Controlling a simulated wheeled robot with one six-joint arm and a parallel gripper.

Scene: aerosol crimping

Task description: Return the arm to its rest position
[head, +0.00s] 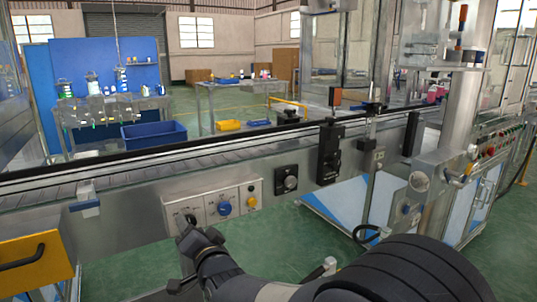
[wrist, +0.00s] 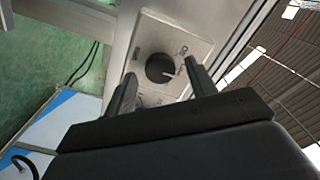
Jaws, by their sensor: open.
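My gripper (head: 197,232) is in front of the conveyor's control panel (head: 238,194), at its left end. In the wrist view the two dark fingers (wrist: 162,78) stand apart with nothing held between them. A black rotary knob (wrist: 160,68) with a light pointer shows beyond the gap between the fingertips. I cannot tell how far the fingertips are from it. In the head view my gripper partly covers that knob's area. My dark arm reaches in from the lower right.
The panel also carries a blue knob (head: 224,208) and a yellow knob (head: 251,202). A black dial (head: 291,181) sits to the right. The conveyor (head: 140,170) runs across behind. Green floor (head: 270,245) shows below the conveyor.

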